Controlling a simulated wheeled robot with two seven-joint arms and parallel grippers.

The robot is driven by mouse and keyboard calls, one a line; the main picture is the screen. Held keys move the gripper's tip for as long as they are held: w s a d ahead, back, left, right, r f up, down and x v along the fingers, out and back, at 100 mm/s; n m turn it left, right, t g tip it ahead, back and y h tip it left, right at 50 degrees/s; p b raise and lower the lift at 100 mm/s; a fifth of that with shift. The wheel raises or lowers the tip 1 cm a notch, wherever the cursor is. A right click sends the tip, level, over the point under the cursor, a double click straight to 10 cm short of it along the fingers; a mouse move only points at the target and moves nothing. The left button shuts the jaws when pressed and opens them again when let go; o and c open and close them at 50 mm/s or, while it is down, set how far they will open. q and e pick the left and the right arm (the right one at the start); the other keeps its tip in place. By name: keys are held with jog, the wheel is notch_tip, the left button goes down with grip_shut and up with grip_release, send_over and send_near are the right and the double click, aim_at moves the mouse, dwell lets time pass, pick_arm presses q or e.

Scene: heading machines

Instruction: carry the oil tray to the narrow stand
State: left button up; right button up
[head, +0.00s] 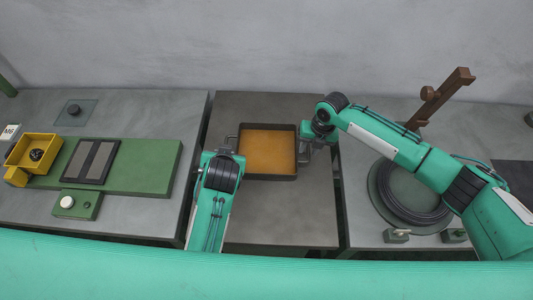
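The oil tray (268,178) is a dark, square, shallow tray with orange-brown oil in it. It is level, over the dark middle table (275,230), which is narrower than its neighbours and may be the narrow stand. I cannot tell whether the tray rests on it or is slightly raised. My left gripper (230,146) is at the tray's left side, largely hidden by its own wrist. My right gripper (303,158) is at the tray's right side, pointing down beside the rim. Whether the fingers are closed on the tray's sides is too small to tell.
The left table holds a green machine base (145,165) with a dark plate, a yellow box (33,151) and a green button box (80,204). The right table holds a wire coil (405,205) and a brown post (440,95). The middle table's front is clear.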

notch_tip(320, 180, up, 10)
jog(key=d, duration=0.1)
jog(key=shift+d, duration=0.4)
jog(key=shift+s+f, duration=0.1)
jog(key=shift+f, duration=0.1)
